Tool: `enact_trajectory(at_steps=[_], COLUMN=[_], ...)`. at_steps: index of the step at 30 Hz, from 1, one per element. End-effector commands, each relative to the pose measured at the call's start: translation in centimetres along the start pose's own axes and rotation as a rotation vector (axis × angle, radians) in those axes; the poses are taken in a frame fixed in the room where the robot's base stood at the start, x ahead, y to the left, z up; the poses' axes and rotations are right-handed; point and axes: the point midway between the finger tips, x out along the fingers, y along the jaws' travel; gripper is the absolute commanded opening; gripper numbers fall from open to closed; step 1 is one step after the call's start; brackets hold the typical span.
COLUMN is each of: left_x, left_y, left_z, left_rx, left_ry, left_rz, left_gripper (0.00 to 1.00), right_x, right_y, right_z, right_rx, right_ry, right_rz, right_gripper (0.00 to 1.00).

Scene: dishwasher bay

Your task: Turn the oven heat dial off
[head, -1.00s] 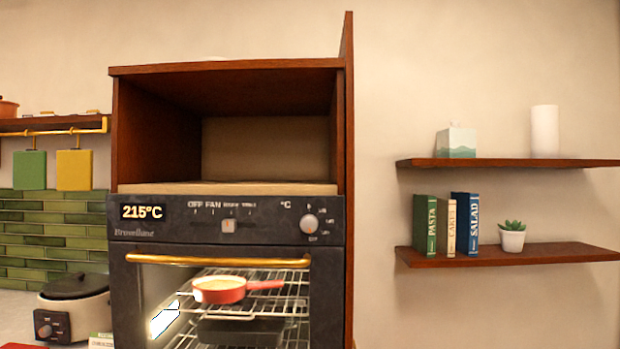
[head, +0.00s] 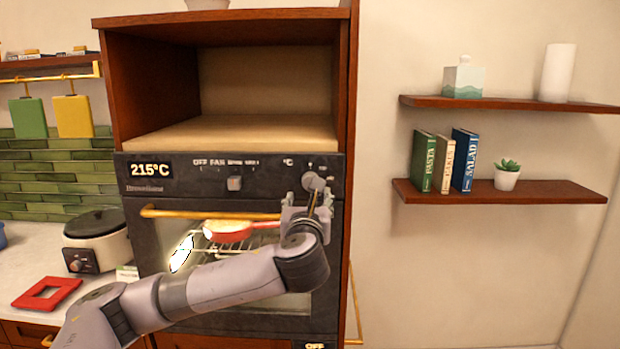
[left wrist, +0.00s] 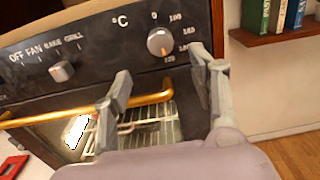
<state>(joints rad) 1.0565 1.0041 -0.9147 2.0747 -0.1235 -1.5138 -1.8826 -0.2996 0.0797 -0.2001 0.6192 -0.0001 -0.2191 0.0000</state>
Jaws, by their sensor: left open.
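The oven (head: 160,206) has a black control panel, and its display (head: 151,170) reads 215°C. My left gripper (head: 308,199) is open in front of the panel, just below the dial. In the left wrist view its two fingers (left wrist: 162,66) stand apart on either side below the dial, with nothing between them. My right gripper is out of view.
The mode knob (head: 234,183) is left of the dial. A gold handle bar (head: 190,211) crosses the oven door below the panel. A red pan (head: 226,236) is inside on a rack. Shelves with books (head: 443,163) and a plant hang at the right.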

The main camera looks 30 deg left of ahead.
Motion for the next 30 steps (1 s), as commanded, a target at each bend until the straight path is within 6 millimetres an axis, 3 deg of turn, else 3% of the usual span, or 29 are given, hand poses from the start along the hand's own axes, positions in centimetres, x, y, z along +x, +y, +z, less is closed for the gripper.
enact_trajectory(at_steps=[6, 13, 18, 27, 30], left_x=[4.8, 8.4, 9.5, 9.6, 9.6], left_y=[0.0, -0.1, -0.1, -0.1, -0.1], left_z=[0.4, 0.2, 0.1, -0.1, -0.1], left_rx=[-0.001, -0.002, -0.001, -0.002, -0.002], left_ry=[0.003, 0.002, 0.001, 0.001, 0.001], left_rz=[0.002, 0.000, -0.001, -0.002, -0.002], left_gripper=[0.54, 0.54, 0.54, 0.54, 0.47], right_x=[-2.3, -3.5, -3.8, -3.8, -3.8], right_y=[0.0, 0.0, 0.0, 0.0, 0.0], right_z=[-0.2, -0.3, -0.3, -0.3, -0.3], right_rx=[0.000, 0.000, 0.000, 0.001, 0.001], right_ry=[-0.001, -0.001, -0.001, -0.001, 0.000], right_rz=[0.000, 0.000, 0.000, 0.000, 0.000], right_gripper=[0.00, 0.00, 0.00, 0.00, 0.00])
